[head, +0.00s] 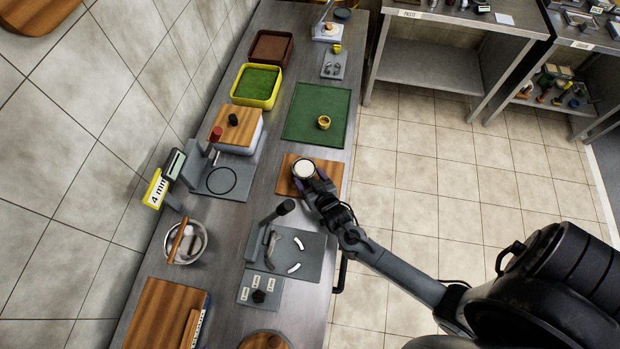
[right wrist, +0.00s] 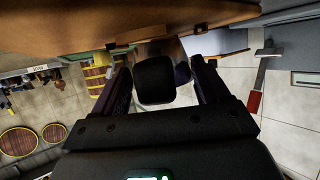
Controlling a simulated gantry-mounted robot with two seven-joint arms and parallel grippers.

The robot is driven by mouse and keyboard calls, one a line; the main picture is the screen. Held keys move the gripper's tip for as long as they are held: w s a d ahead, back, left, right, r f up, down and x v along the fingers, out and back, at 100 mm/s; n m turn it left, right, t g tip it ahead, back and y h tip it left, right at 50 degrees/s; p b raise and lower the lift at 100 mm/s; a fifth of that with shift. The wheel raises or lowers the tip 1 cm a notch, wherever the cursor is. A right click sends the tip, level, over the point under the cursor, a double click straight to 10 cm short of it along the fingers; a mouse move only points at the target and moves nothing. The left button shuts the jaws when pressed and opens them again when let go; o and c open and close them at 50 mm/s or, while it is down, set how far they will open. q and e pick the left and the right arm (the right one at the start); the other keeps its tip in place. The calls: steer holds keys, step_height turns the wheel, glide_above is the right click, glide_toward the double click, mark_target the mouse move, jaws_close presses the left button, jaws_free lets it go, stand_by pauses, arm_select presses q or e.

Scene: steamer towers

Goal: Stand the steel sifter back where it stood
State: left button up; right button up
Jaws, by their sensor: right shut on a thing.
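The steel sifter (head: 304,168) shows as a small round vessel with a pale top. It is at the small wooden board (head: 284,188) near the table's right edge. My right gripper (head: 315,184) is shut on it from the front right. In the right wrist view, a dark rounded body with a thin pale rim, the sifter (right wrist: 154,80), sits between the fingers of my right gripper (right wrist: 158,84). The board's wood fills the top of that view. I cannot tell whether the sifter touches the board. My left gripper is not in view.
A grey plate with a dark ring (head: 222,181) lies left of the board. A grey tray (head: 308,262) with white curved pieces and a dark-knobbed lever (head: 285,207) stands in front.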

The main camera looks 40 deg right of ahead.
steer(key=shift+f, duration=0.4)
steer(key=o, duration=1.5)
steer(key=shift+s, duration=0.1)
steer(key=v, duration=1)
steer(key=shift+s+a, duration=0.1)
steer(key=shift+s, duration=0.25)
